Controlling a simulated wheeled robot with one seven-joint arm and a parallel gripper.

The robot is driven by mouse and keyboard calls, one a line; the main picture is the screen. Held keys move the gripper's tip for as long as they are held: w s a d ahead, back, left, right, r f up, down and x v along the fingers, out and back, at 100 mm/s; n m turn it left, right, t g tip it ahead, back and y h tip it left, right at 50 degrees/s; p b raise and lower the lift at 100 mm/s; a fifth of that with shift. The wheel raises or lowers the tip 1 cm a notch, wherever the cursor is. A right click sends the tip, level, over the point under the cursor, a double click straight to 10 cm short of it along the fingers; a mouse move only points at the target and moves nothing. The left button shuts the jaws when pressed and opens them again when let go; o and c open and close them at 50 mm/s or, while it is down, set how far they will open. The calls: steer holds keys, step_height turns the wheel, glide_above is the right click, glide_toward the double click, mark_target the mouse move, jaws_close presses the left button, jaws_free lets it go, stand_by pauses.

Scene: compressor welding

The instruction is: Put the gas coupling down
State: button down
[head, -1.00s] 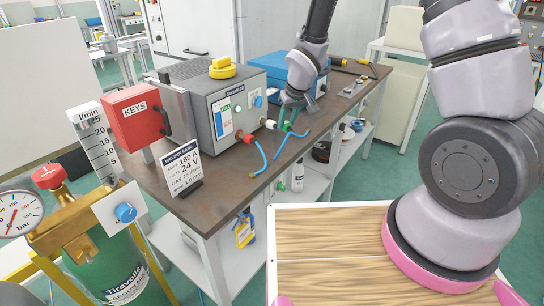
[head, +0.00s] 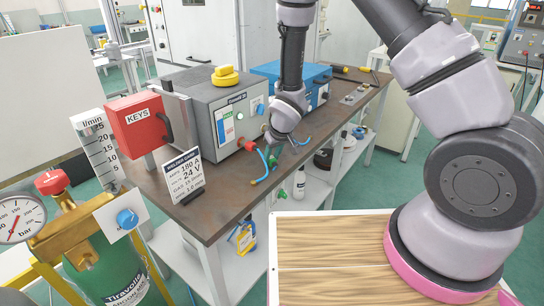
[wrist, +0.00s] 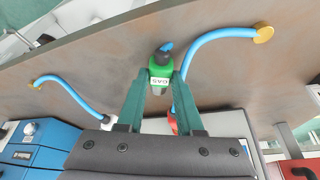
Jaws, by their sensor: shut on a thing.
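The gas coupling, green with a GAS label, shows in the wrist view (wrist: 160,72), upright in the picture between my green fingertips. A short blue stub shows at its far end. My gripper (wrist: 160,80) is shut on it. In the head view my gripper (head: 273,155) points down over the brown workbench (head: 225,205), in front of the grey welding machine (head: 205,100). There the coupling is mostly hidden by the fingers. I cannot tell whether it touches the bench top.
A blue hose with a yellow end (wrist: 263,33) lies close beside my fingers; another blue hose (wrist: 70,95) lies on the other side. The blue box (head: 290,80) stands behind my wrist. A data card (head: 183,175) stands near the left bench edge. The front bench top is mostly clear.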

steer(key=c, duration=0.6)
jaws_free()
steer(key=shift+f, duration=0.1)
steer(key=shift+o, duration=0.2)
